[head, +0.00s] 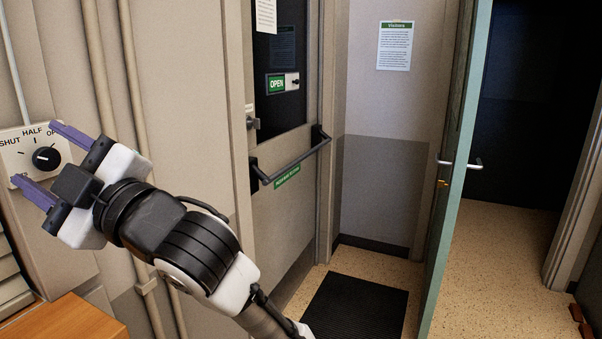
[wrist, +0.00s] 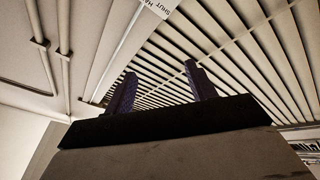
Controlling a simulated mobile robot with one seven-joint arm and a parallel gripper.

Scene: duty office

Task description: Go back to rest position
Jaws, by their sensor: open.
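My gripper (head: 47,165) is at the left of the head view, its two purple fingers spread apart with nothing between them. The fingers point left, in front of a wall panel with a dial (head: 46,158) marked SHUT and HALF; its third label is partly covered by a finger. In the head view the fingers overlap the panel, and I cannot tell whether they touch it. In the wrist view the two fingers of my gripper (wrist: 159,92) stand apart, and part of the SHUT label (wrist: 158,6) shows at the top.
A wooden surface (head: 70,322) lies below the gripper at the lower left. Pipes (head: 133,90) run down the wall behind the arm. A closed door with a push bar (head: 292,160) and an open green door (head: 452,190) stand to the right. A dark mat (head: 355,308) lies on the floor.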

